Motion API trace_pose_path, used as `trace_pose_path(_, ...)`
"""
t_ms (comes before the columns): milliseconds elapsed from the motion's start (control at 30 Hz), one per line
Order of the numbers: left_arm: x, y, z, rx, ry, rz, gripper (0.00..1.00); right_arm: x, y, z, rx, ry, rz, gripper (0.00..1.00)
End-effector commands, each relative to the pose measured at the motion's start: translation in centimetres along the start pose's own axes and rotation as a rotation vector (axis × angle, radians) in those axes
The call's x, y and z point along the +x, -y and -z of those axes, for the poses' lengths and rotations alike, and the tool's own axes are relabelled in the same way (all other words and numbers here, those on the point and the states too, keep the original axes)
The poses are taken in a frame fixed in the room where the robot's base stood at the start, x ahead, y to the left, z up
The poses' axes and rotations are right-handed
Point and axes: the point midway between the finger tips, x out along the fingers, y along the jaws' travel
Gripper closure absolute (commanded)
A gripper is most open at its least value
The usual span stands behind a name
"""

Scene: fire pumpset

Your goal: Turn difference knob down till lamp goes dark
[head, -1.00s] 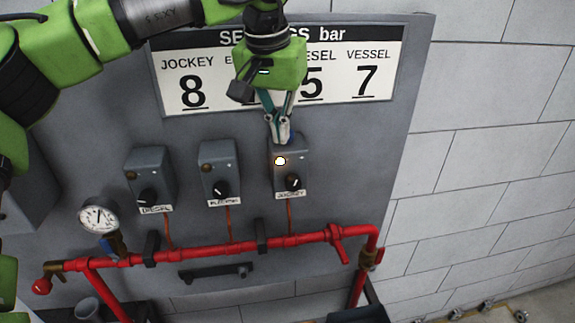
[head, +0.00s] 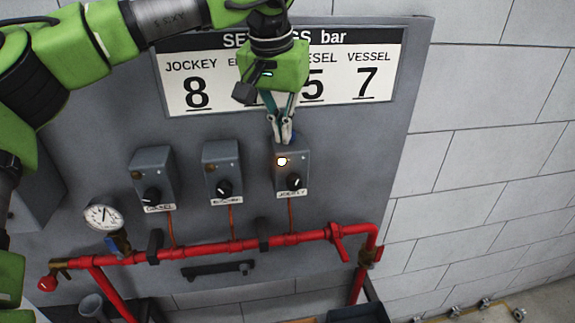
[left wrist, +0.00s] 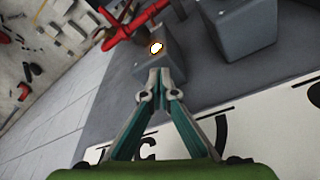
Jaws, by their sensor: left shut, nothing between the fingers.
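The right-hand switch box (head: 305,160), labelled Jockey, has a lit lamp (head: 282,161) glowing white-orange and a black knob (head: 295,181) with a white pointer mark below it. My left gripper (head: 283,139) is shut and empty, fingers pointing down at the top of this box, above the lamp. I cannot tell whether the tips touch it. In the left wrist view the shut fingertips (left wrist: 159,72) are at the near end of the box, and the lit lamp (left wrist: 156,47) shows beyond them; the knob is not discernible there. My right gripper is not in view.
Two similar boxes, one labelled Diesel (head: 151,170) and a middle one (head: 222,165), stand to the left with unlit lamps. A red pipe (head: 200,247) runs below, with a pressure gauge (head: 103,216) at left. The settings sign (head: 375,75) is behind my gripper. The right wall is clear.

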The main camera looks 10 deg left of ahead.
Motion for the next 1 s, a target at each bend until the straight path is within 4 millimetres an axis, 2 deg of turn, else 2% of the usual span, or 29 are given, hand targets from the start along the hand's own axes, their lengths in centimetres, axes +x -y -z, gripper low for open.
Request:
trace_pose_path(33, -0.39, 0.02, 0.56, -0.005, -0.02, -0.004, 1.0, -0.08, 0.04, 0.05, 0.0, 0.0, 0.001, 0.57)
trace_pose_path(567, -0.42, -0.37, 0.58, -0.006, -0.021, -0.006, 1.0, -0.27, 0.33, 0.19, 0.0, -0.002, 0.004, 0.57)
trace_pose_path(1000, -0.97, -0.36, -0.3, -0.003, -0.013, -0.003, 1.0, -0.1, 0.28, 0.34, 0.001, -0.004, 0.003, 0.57)
